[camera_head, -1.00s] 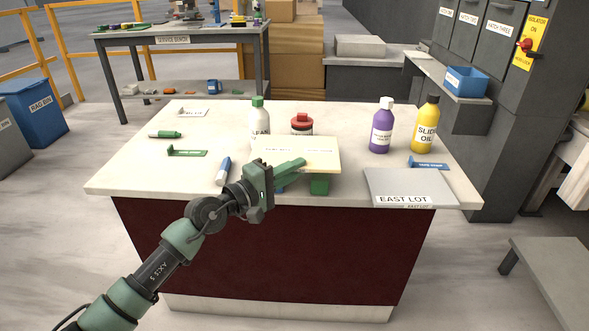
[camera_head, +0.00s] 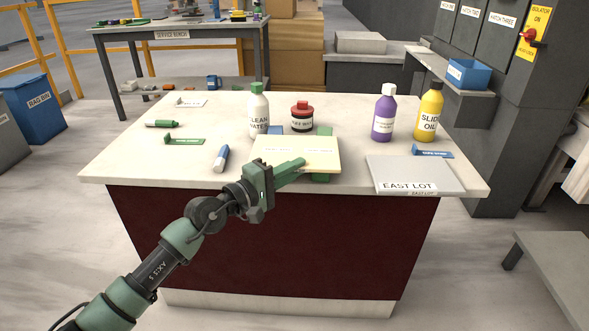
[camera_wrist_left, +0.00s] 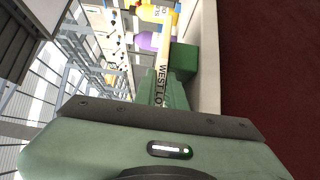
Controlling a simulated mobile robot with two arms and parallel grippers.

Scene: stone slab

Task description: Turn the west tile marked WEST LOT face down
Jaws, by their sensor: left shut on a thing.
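The WEST LOT tile (camera_head: 312,146) is a cream slab at the bench's front middle, roughly level. Its WEST LOT edge label shows in the left wrist view (camera_wrist_left: 162,76). My left gripper (camera_head: 292,167) is shut on the tile's front edge from the front left. Its green fingers also show in the left wrist view (camera_wrist_left: 165,92). A green block (camera_head: 322,178) is at the tile's front right, close under it; I cannot tell if they touch. Another green block (camera_head: 325,131) and a blue block (camera_head: 275,130) peek out behind the tile. My right gripper is not in view.
A white bottle (camera_head: 259,112) and a dark red-capped jar (camera_head: 302,117) stand close behind the tile. Purple (camera_head: 384,115) and yellow (camera_head: 428,112) bottles stand farther right. The grey EAST LOT tile (camera_head: 415,172) lies right. A blue-and-white marker (camera_head: 220,158) lies left.

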